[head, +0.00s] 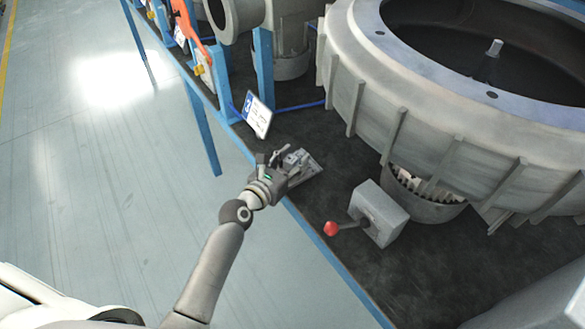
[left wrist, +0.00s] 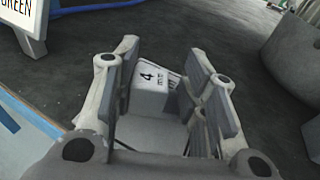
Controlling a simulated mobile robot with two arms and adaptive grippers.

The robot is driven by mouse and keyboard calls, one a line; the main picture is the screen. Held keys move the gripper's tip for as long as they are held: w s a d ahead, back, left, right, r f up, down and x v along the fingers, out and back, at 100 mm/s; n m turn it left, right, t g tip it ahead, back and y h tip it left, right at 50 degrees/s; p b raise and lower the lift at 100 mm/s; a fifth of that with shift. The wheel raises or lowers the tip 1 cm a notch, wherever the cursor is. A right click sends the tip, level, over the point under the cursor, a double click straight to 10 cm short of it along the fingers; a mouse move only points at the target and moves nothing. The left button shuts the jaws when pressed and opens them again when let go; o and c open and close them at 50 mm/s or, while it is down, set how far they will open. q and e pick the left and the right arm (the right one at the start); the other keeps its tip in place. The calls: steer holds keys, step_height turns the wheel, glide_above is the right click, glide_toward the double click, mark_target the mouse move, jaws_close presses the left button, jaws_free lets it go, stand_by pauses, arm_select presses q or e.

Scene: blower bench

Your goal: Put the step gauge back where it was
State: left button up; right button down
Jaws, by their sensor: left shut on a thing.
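The step gauge is a light grey block marked "4 mm" (left wrist: 150,78). In the left wrist view it sits between the two fingers of my left gripper (left wrist: 165,88), which is shut on it. Part of another marked face shows at its right; the fingers hide its sides. In the head view my left gripper (head: 287,162) is low over the dark bench top near its left edge. A grey, flat shape (head: 312,168) shows just beyond the fingers there, too small to make out clearly. My right gripper is not in view.
A sign plate (head: 257,115) stands on the bench (head: 338,200) just beyond the gripper. A grey box with a red-knobbed lever (head: 380,212) stands to the right. A large grey round housing (head: 400,120) fills the back right. Blue tubing (head: 300,106) lies behind.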

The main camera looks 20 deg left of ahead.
arm_select(q)
steer(key=shift+f, duration=0.1)
steer(key=shift+f, duration=0.15)
steer(key=o, duration=1.1)
steer(key=shift+o, duration=0.2)
steer(key=shift+s, duration=0.15)
steer(key=v, duration=1.1)
steer(key=shift+s+a+r, duration=0.2)
steer(key=shift+s, duration=0.15)
